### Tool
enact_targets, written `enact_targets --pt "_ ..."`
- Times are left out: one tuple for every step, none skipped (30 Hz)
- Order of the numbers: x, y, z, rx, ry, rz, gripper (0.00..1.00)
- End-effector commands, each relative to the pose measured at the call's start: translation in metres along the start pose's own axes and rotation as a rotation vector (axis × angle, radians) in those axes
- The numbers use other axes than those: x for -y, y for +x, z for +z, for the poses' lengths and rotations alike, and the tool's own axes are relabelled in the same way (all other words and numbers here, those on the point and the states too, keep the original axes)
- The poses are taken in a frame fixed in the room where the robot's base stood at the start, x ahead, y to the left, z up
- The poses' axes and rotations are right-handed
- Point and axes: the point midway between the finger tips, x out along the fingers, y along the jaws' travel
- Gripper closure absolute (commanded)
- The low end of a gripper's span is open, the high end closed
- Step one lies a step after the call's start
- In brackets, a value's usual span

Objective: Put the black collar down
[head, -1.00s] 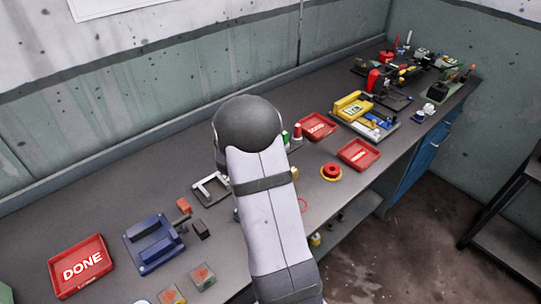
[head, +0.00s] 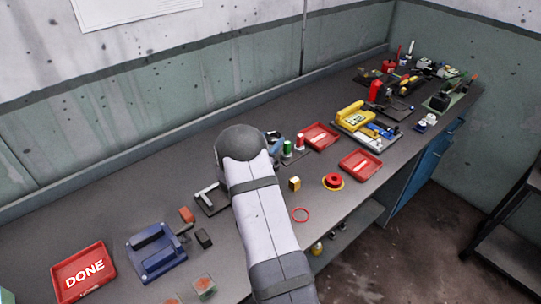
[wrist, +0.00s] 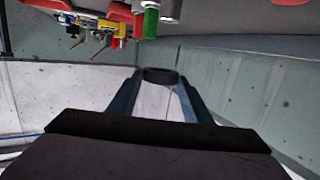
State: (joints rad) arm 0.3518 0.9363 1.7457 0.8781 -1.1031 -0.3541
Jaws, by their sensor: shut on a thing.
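The black collar (wrist: 161,76) is a short dark ring between the tips of my gripper (wrist: 160,82) in the wrist view. My gripper's two blue fingers are shut on it. In the wrist view the collar shows against the wall, with the bench at the top of the picture. In the head view my arm hides the collar and most of my gripper; a small blue part shows beside the arm's far end. A green cylinder (head: 287,148) and a red-topped one (head: 300,143) stand just right of there. The green one also shows in the wrist view (wrist: 151,20).
Two red trays (head: 320,136) (head: 376,164) stand further right. A blue fixture (head: 155,250) and a DONE tray (head: 57,287) are left.

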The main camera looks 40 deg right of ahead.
Motion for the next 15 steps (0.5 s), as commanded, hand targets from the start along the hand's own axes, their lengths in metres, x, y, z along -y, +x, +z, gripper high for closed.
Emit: enact_targets --pt "0.000 0.001 0.005 -0.001 -0.001 0.000 0.83" --pt "0.000 0.002 0.008 -0.001 0.000 0.000 0.83" --pt "0.000 0.002 0.013 -0.001 0.000 0.000 0.83" --pt "0.000 0.002 0.015 -0.001 0.000 0.000 0.83" --pt "0.000 0.003 0.018 -0.002 0.000 0.000 0.83" --pt "0.000 0.003 0.020 -0.003 0.002 0.000 0.83" --pt "0.000 0.004 0.021 -0.004 0.002 0.000 0.83" --pt "0.001 0.004 0.022 -0.004 0.003 0.000 0.83" --pt "0.001 0.004 0.023 -0.004 0.003 0.000 0.83" --pt "0.001 0.004 0.023 -0.004 0.003 0.000 0.83" --pt "0.001 0.004 0.024 -0.004 0.003 0.000 0.83" --pt "0.001 0.004 0.024 -0.004 0.003 0.000 0.83" --pt "0.001 0.004 0.024 -0.004 0.003 0.000 0.83" --pt "0.000 0.004 0.025 -0.003 0.002 0.000 0.83" --pt "0.000 0.005 0.027 -0.003 0.002 0.000 0.83"
